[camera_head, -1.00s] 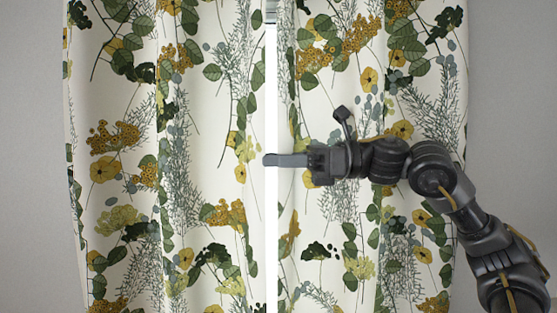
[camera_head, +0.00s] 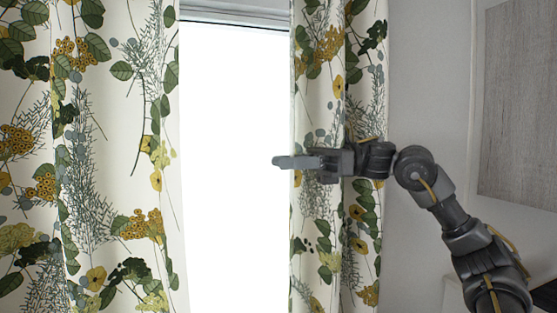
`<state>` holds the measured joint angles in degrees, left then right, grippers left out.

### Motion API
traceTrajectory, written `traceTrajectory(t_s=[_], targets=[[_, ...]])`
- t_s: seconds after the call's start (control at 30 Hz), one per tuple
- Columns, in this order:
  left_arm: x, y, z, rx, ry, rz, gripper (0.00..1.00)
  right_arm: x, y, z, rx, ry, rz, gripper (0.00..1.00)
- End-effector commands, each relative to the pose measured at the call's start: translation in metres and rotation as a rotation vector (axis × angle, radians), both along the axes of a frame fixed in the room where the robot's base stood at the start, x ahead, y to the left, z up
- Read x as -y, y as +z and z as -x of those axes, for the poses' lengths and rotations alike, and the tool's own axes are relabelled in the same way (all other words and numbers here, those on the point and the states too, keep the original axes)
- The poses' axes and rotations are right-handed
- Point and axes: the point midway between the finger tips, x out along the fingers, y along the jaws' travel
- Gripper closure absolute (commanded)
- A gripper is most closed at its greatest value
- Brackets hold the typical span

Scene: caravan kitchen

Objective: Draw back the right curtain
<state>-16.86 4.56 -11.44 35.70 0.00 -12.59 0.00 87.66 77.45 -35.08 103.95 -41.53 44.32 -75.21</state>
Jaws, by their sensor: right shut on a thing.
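The right curtain (camera_head: 365,226), cream with green leaves and yellow flowers, hangs bunched into a narrow strip right of the bright window (camera_head: 235,110). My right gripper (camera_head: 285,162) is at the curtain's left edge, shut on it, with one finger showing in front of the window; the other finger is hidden. My right arm reaches in from the lower right across the curtain. The left curtain (camera_head: 100,170), with the same pattern, hangs spread at the left. A wide bright gap lies between the two curtains. My left gripper is not in view.
The window frame (camera_head: 235,19) runs along the top of the gap. A grey wall (camera_head: 430,80) lies right of the right curtain, with a grey textured panel (camera_head: 518,105) at the far right. The wall between them looks clear.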

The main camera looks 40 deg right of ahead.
Motion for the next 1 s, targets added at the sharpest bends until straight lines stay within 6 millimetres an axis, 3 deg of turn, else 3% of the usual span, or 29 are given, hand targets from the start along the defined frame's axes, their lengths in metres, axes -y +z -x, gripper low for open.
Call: traceTrajectory(t_s=[0.23, 0.63, 0.67, 0.7, 0.8, 1.0], targets=[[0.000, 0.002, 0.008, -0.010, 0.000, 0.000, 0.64, 0.022, 0.002, 0.008, 0.004, 0.001, -0.004, 1.00], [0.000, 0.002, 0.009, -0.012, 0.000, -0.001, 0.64, 0.025, 0.003, 0.010, 0.005, -0.002, -0.004, 1.00], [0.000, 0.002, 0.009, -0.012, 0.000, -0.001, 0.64, 0.025, 0.003, 0.010, 0.005, -0.002, -0.004, 0.69], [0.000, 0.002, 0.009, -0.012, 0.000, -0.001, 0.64, 0.025, 0.003, 0.010, 0.005, -0.002, -0.004, 0.64], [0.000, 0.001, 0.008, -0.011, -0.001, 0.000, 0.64, 0.024, 0.002, 0.010, 0.005, -0.001, -0.003, 0.51], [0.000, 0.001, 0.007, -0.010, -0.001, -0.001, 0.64, 0.024, 0.001, 0.010, 0.003, 0.001, -0.002, 0.51]])
